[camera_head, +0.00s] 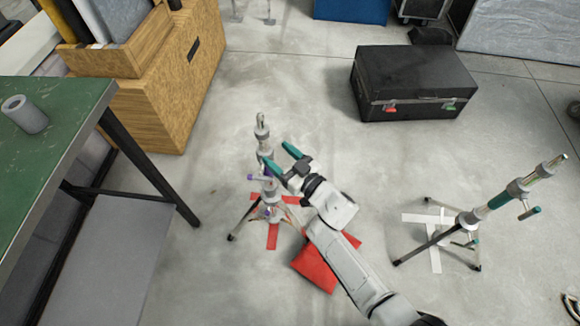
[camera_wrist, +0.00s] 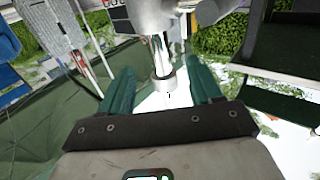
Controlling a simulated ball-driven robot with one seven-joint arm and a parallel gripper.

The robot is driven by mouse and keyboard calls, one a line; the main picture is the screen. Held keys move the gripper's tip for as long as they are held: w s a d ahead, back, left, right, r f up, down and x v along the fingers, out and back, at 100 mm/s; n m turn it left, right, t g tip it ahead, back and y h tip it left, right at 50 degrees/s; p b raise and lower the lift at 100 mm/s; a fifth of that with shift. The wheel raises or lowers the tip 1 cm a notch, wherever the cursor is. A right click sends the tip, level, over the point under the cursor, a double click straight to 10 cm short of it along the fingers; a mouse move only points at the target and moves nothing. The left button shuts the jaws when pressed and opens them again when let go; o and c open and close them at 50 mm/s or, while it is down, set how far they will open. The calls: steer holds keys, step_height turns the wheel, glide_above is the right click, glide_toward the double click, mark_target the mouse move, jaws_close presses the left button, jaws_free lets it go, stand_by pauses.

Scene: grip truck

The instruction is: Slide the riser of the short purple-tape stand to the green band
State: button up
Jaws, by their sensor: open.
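The short purple-tape stand (camera_head: 265,190) stands upright on red floor tape, left of centre in the head view. Its silver riser (camera_head: 260,122) rises above a grey collar, and purple shows on its lower fittings. My gripper (camera_head: 281,157) is open beside the upper part of the stand, with its teal fingers pointing up and left. In the wrist view a bright metal post with a grey ring (camera_wrist: 165,80) shows beyond and between the two spread fingers (camera_wrist: 160,90). Contact cannot be told. I cannot make out a green band on the riser, and my gripper hides part of the stand.
A second stand (camera_head: 490,207) with teal parts stands at right on white floor tape. A black case (camera_head: 413,82) lies behind. A green-topped table (camera_head: 60,120) and wooden boxes (camera_head: 165,85) border the left. A red bag-like thing (camera_head: 315,268) lies by my arm.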

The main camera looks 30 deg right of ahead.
mark_target(267, 144)
steer(key=shift+b+x, duration=1.1)
steer(key=shift+x, duration=2.65)
jaws_close()
steer(key=shift+r, duration=0.15)
